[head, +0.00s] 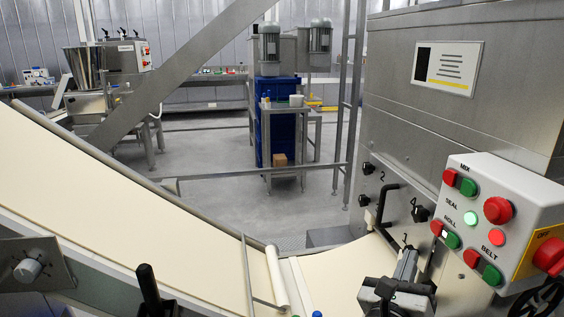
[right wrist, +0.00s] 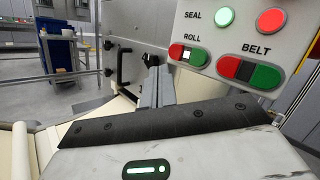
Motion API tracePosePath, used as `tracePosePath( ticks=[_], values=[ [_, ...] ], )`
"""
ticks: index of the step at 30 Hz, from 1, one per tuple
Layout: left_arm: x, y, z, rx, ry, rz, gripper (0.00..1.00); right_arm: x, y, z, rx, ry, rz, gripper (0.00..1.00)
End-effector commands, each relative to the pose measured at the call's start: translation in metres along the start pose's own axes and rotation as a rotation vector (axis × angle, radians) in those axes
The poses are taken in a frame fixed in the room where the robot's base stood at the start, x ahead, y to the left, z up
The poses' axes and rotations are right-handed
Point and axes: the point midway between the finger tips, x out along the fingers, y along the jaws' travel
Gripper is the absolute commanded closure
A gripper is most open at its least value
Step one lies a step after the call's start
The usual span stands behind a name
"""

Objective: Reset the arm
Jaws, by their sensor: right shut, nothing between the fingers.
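My right gripper (head: 407,254) is at the lower right of the head view, in front of the steel machine and left of the control box. In the right wrist view its two grey fingers (right wrist: 157,80) are together with nothing between them. They point towards the machine's steel face and its black handle (right wrist: 123,68). The gripper is apart from the control box's buttons. My left gripper is not in view.
The control box (head: 470,175) has red and green buttons for mix, seal, roll and belt. The steel machine (head: 400,110) carries a black handle (head: 385,205) and black knobs. A cream belt (head: 130,225) slopes across the left. Grey floor (head: 215,160) lies behind.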

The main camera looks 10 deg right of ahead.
Motion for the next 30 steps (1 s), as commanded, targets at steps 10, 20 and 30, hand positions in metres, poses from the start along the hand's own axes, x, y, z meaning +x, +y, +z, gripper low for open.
tracePosePath(
  ticks=[10, 20, 30],
  values=[
    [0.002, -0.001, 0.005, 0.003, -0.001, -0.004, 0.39, -0.122, 0.067, -0.151, 1.208, 0.825, 0.220, 1.00],
    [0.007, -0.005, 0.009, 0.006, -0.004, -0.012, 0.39, -0.250, 0.066, -0.192, 2.390, 1.599, -0.582, 1.00],
    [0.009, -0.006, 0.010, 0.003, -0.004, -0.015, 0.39, -0.269, 0.058, -0.191, -2.416, -1.550, 0.866, 1.00]
  ],
)
